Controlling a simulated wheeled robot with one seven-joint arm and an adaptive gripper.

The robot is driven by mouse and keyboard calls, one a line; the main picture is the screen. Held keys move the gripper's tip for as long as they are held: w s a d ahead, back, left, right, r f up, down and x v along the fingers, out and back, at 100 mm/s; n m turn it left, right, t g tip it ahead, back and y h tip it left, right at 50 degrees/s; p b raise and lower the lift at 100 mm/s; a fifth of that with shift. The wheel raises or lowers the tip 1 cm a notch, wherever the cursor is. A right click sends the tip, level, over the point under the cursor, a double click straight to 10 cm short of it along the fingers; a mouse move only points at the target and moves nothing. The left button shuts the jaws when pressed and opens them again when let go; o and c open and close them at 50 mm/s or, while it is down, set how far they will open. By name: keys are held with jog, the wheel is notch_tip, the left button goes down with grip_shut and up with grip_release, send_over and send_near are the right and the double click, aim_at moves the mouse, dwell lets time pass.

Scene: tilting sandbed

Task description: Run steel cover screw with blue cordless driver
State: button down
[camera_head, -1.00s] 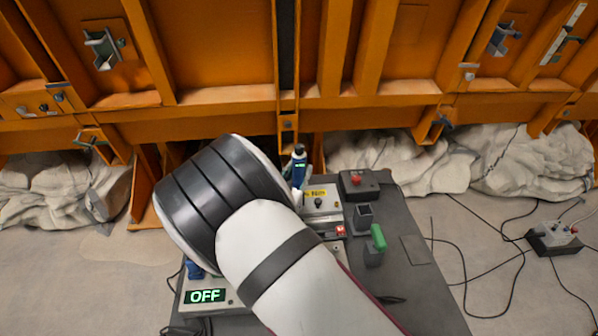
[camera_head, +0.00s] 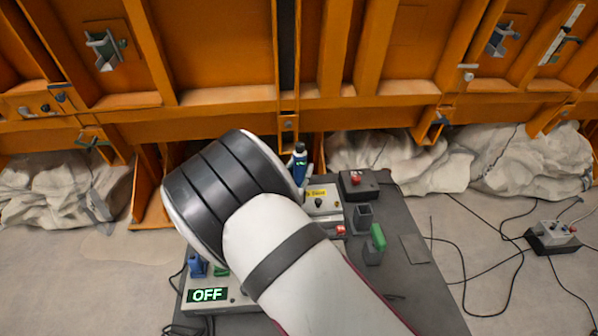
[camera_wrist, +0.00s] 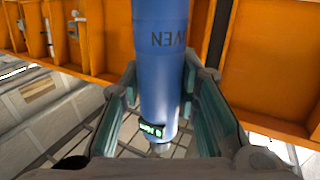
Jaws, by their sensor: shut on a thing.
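The blue cordless driver (camera_wrist: 160,60) is a blue cylinder with a small green-lit display, filling the middle of the wrist view. My gripper (camera_wrist: 162,105) is shut on it, one teal-padded finger on each side. In the head view the driver (camera_head: 300,165) stands roughly upright beyond my arm, its dark end up, near the table's back edge. My arm hides most of my gripper there. The driver's lower end is hidden in the head view. I cannot make out the steel cover screw in either view.
A grey table (camera_head: 410,290) carries a yellow-labelled box (camera_head: 322,207), a black box with a red button (camera_head: 357,183), a green-handled tool (camera_head: 377,240) and an "OFF" display (camera_head: 208,295). An orange steel structure (camera_head: 220,60) rises behind. Cables lie on the floor at right.

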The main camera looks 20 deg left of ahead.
aim_at(297, 159)
jog(key=shift+r+p, duration=1.2)
jog(key=shift+r, duration=1.35)
